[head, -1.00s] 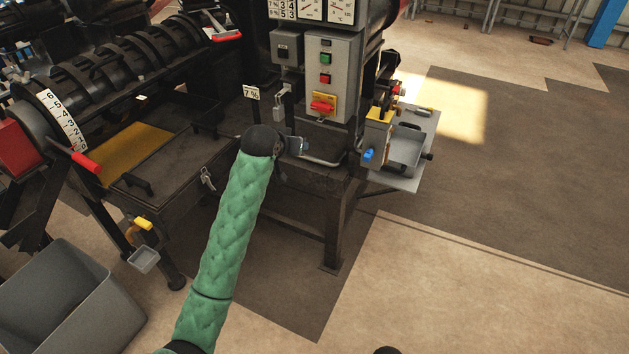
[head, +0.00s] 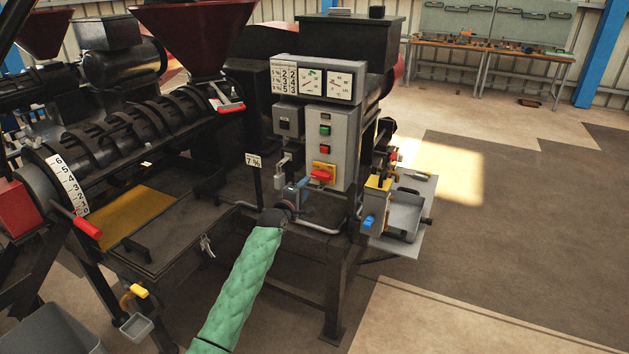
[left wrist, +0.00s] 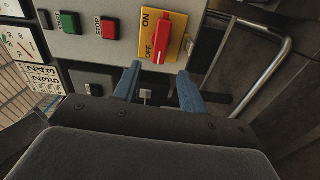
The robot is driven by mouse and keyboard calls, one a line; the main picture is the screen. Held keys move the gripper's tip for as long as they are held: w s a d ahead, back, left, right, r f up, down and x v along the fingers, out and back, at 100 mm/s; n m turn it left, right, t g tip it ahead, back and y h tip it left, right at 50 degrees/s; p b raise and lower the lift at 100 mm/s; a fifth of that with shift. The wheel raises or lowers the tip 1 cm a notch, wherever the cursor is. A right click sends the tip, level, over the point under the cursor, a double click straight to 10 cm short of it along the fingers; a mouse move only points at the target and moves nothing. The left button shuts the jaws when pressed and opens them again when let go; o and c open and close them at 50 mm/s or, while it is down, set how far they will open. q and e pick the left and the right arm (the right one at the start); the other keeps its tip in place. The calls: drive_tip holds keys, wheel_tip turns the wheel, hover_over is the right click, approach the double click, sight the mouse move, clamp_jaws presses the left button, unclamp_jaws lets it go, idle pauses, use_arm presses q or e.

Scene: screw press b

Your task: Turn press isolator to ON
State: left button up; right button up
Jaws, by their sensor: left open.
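The press isolator is a red handle (head: 320,175) on a yellow plate (head: 325,167), low on the grey control box (head: 331,143). In the left wrist view the red handle (left wrist: 164,38) lies lengthwise beside the ON and OFF words on the yellow plate (left wrist: 149,36). A small white mark shows at its near end, by the OFF side. My left gripper (head: 303,186) is just left of and below the handle. In the left wrist view its two blue fingers (left wrist: 159,70) are apart, with the handle's near end just ahead of the gap, and nothing between them. My right gripper is not in view.
A green button (head: 325,130) and a red button (head: 324,144) sit above the isolator. A bent metal rail (left wrist: 272,65) runs close to the box. The right floor is clear.

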sight(315, 177)
use_arm(q)
drive_tip(key=shift+n, duration=0.3)
drive_tip(key=p+x, duration=0.2)
drive_tip(key=x, duration=0.4)
drive_tip(key=shift+w+r, duration=0.15)
drive_tip(key=shift+w+d+p, duration=0.35)
drive_tip(key=shift+w+d, duration=0.05)
drive_tip(key=shift+w, duration=0.25)
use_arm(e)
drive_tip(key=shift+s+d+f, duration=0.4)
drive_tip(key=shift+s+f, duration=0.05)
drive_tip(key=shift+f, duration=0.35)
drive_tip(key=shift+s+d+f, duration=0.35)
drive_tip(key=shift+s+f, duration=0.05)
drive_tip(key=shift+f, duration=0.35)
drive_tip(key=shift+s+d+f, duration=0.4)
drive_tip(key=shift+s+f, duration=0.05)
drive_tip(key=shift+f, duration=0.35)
use_arm(q)
drive_tip(key=c, duration=0.8)
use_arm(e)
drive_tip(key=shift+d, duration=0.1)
